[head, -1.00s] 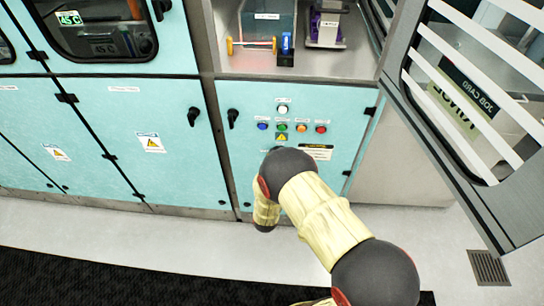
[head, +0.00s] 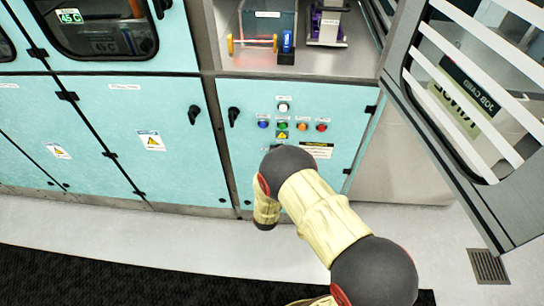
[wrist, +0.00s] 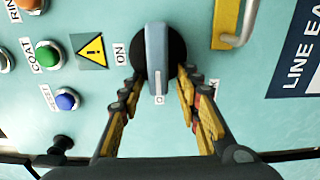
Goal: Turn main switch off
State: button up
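The main switch (wrist: 157,50) is a rotary knob with a grey-blue handle on a round black base, set in a light blue panel. In the wrist view its handle lies along the picture's vertical. An "ON" label (wrist: 120,54) sits left of the knob, and another label at right is mostly hidden by a finger. My gripper (wrist: 160,82) is open, with one finger on each side of the handle. Gaps show between the fingers and the handle.
Beside the switch are a yellow warning sign (wrist: 93,50), a green button (wrist: 47,55) and a blue button (wrist: 67,100). A yellow-and-metal latch piece (wrist: 222,25) stands right of the knob. In the head view a slatted door (head: 470,110) stands at right; the floor in front is clear.

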jog(key=s, duration=1.2)
jog(key=shift+a, duration=0.2)
dwell(0.4)
